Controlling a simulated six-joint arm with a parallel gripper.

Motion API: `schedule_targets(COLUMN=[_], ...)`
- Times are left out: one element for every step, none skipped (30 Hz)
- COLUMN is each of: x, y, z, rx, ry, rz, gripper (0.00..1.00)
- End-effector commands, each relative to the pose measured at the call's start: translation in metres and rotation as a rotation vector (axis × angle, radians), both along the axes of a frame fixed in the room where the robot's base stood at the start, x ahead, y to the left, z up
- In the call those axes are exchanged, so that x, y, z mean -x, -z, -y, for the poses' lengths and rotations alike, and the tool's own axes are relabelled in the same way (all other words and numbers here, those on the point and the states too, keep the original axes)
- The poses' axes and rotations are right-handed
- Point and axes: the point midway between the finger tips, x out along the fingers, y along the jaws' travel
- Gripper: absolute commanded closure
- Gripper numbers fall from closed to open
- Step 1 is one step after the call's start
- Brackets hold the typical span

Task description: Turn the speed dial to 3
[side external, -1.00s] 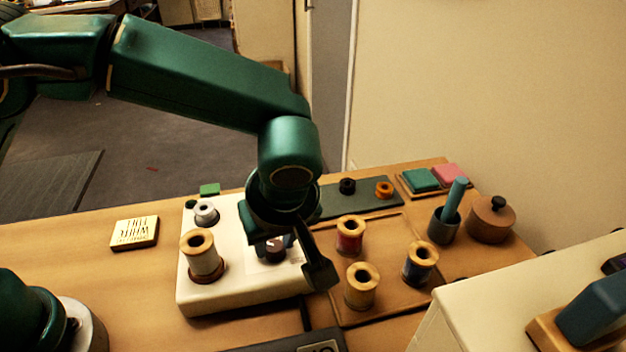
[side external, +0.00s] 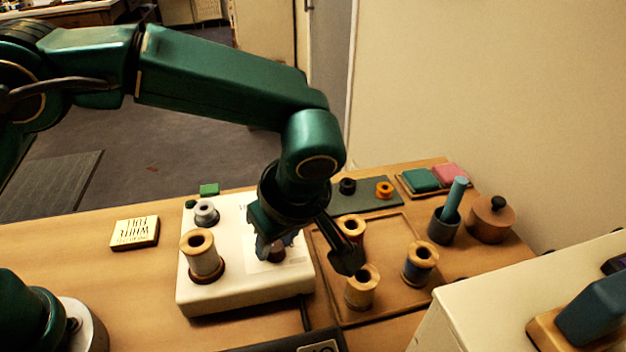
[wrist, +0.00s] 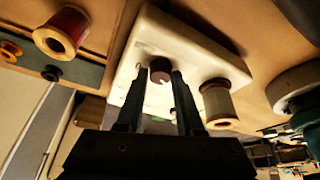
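The white machine box (side external: 230,300) stands on the table with a pale printed plate (side external: 262,274) on its top. A dark reddish round dial (side external: 279,254) sits at this plate, partly hidden by my gripper in the side view. My gripper (side external: 266,250) points down over the box at the dial. In the wrist view the dial (wrist: 160,66) shows between the tips of my two fingers, which stand apart with a gap visible beside it. I cannot tell whether either finger touches it. The dial's marks and pointer are too small to read.
A thread spool (side external: 203,262) and a small metal knob (side external: 205,211) stand on the box's left side. Several spools, including one (side external: 361,290), stand on the brown tray (side external: 392,309) to the right. A lettered block (side external: 135,232) lies left on otherwise clear table.

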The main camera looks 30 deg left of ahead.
Motion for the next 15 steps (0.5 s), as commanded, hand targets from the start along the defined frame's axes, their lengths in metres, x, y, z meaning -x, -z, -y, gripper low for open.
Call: schedule_targets(x=[0.000, 0.000, 0.000, 0.000, 0.000, 0.000, 0.000, 0.000, 0.000, 0.000, 0.000, 0.000, 0.000, 0.000, 0.001], y=[0.001, 0.001, 0.000, 0.000, 0.000, 0.000, 0.000, 0.000, 0.000, 0.000, 0.000, -0.001, -0.003, -0.005, -0.010], z=[0.000, 0.000, 0.000, 0.000, 0.000, 0.000, 0.000, 0.000, 0.000, 0.000, 0.000, 0.001, 0.002, 0.003, 0.005], rx=[0.002, 0.002, 0.001, 0.001, 0.001, 0.001, 0.001, 0.000, 0.000, 0.000, 0.000, 0.000, 0.001, 0.002, 0.002], ry=[-0.001, 0.000, 0.000, 0.000, 0.000, 0.000, 0.001, 0.001, 0.001, 0.001, 0.001, 0.001, 0.002, 0.002, 0.002], rz=[0.000, 0.000, 0.000, 0.000, 0.000, 0.000, -0.001, 0.000, 0.000, 0.000, 0.001, 0.001, 0.001, 0.002, 0.003], gripper=[0.45, 0.35, 0.35, 0.35, 0.35, 0.35, 0.35, 0.35, 0.35, 0.35, 0.35, 0.35, 0.35, 0.35, 0.35])
